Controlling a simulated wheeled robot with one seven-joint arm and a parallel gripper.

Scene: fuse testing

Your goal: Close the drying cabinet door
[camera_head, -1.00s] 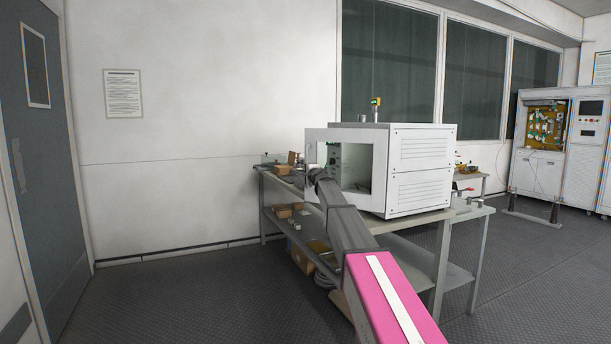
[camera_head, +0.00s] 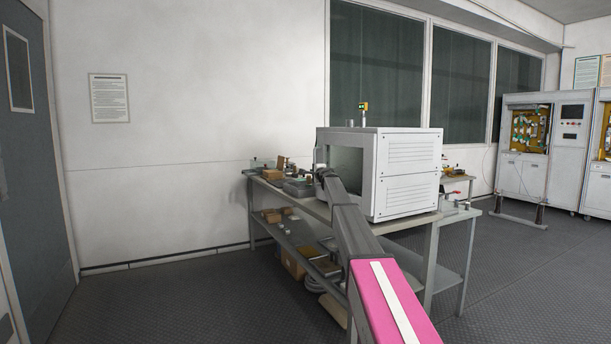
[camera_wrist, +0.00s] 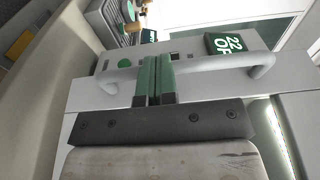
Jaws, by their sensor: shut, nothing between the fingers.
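The drying cabinet (camera_head: 408,172) is a white box with a louvred side on the bench. Its front, with a dark window (camera_head: 346,160), faces left and shows obliquely; I cannot tell from the head view whether the door is fully closed. In the wrist view a pale bar handle (camera_wrist: 205,66) crosses the panel beside a dark display (camera_wrist: 228,43) with green characters. My gripper (camera_wrist: 155,62) is shut and empty, its green fingers together across the handle bar; whether they touch it is unclear. In the head view my gripper's tip is hidden at the cabinet's front.
The grey bench (camera_head: 300,204) holds small boxes and trays left of the cabinet, with cartons on its lower shelf. A second table (camera_head: 460,178) and tall test cabinets (camera_head: 526,140) stand right. The floor at left (camera_head: 170,300) is clear.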

